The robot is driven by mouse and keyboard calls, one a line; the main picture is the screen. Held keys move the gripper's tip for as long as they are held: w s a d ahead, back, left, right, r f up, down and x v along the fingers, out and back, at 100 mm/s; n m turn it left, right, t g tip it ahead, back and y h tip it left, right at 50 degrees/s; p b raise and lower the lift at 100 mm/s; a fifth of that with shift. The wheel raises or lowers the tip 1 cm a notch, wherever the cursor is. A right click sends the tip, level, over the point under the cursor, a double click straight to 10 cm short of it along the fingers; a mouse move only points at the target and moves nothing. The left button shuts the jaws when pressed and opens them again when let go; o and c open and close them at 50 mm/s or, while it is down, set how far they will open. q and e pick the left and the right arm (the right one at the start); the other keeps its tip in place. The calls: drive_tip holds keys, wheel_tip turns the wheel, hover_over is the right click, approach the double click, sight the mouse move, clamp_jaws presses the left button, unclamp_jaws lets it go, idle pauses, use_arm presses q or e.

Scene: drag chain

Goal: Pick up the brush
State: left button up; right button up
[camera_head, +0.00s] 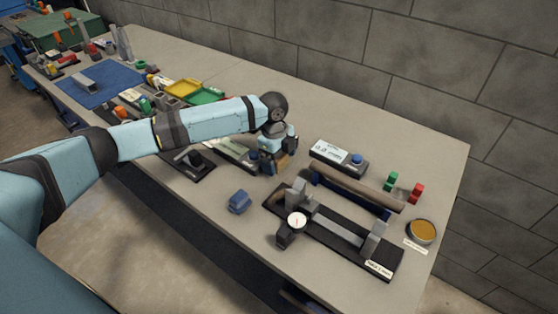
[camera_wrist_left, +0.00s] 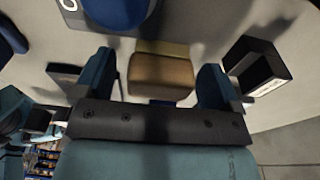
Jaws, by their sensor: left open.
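A brown block with a paler yellowish band (camera_wrist_left: 161,76), which looks like the brush, lies between the two blue fingers of my left gripper in the left wrist view. Gaps show on both sides of it, so the fingers look apart from it. In the head view my left gripper (camera_head: 277,160) points down at the table's middle, open, and hides most of the brown block (camera_head: 286,163). I cannot tell whether the block touches the table. My right gripper is not in view.
The grey table (camera_head: 330,105) runs along a block wall. A blue object (camera_head: 239,202) lies just in front of the gripper. A display box (camera_head: 338,157) stands to its right, and a dark fixture with a dial gauge (camera_head: 297,221) lies front right. Yellow and green trays (camera_head: 205,97) are farther left.

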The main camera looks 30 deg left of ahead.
use_arm(q)
drive_tip(key=c, duration=1)
wheel_tip(320, 180, up, 20)
drive_tip(key=shift+p, duration=0.35)
drive_tip(key=shift+o, duration=0.4)
